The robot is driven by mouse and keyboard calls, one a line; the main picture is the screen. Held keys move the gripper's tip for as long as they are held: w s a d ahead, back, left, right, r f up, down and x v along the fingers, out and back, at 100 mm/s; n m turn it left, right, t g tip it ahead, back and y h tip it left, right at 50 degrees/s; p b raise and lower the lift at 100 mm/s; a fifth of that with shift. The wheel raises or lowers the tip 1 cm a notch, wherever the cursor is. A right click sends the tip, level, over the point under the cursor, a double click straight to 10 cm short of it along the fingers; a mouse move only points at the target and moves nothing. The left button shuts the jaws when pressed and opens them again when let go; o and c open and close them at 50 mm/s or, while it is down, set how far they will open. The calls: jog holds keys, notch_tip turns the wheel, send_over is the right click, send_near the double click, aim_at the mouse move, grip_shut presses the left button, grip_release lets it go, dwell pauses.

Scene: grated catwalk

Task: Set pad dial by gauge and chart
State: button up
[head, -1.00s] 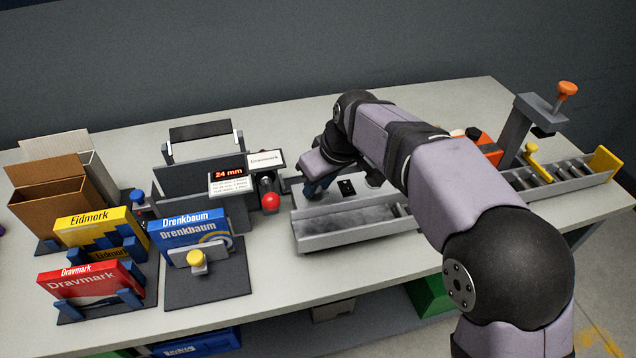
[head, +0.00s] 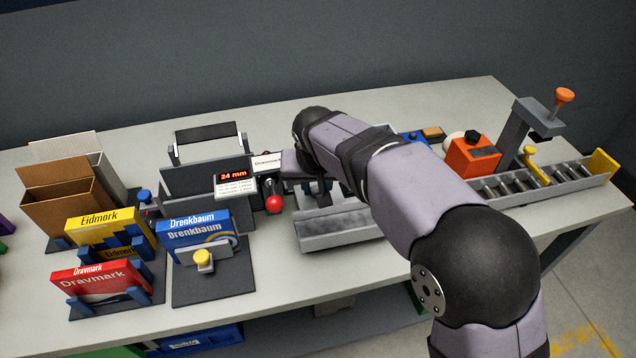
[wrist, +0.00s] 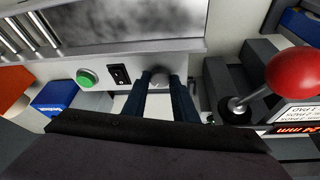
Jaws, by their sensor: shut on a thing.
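My gripper (wrist: 160,82) is shut on a small grey round knob (wrist: 160,77) on the tray unit's front panel, beside a black rocker switch (wrist: 119,74) and a green button (wrist: 86,78). The knob's marks are not readable, and in the head view my arm hides the knob. The gauge display (head: 232,177) reads 24 mm in red; part of it shows in the wrist view (wrist: 297,130). The chart, a white card with small unreadable lines (head: 237,188), sits just below it. A name card (head: 267,161) stands beside it, its text partly covered.
A red ball-topped lever (head: 274,204) stands close to my gripper, also in the wrist view (wrist: 292,72). The grey tray (head: 340,232) lies in front. Left are the blue Drenkbaum box (head: 193,232), yellow Eidmark box (head: 100,226) and red Dravmark box (head: 92,282). An orange unit (head: 472,156) stands right.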

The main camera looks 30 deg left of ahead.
jog(key=shift+a+m, duration=0.1)
jog(key=shift+m, duration=0.6)
jog(key=o, duration=1)
jog(key=shift+o, duration=0.2)
jog(key=shift+r, duration=0.15)
jog(key=v, duration=0.7)
jog(key=shift+s+b, duration=0.15)
jog(key=shift+b, duration=0.3)
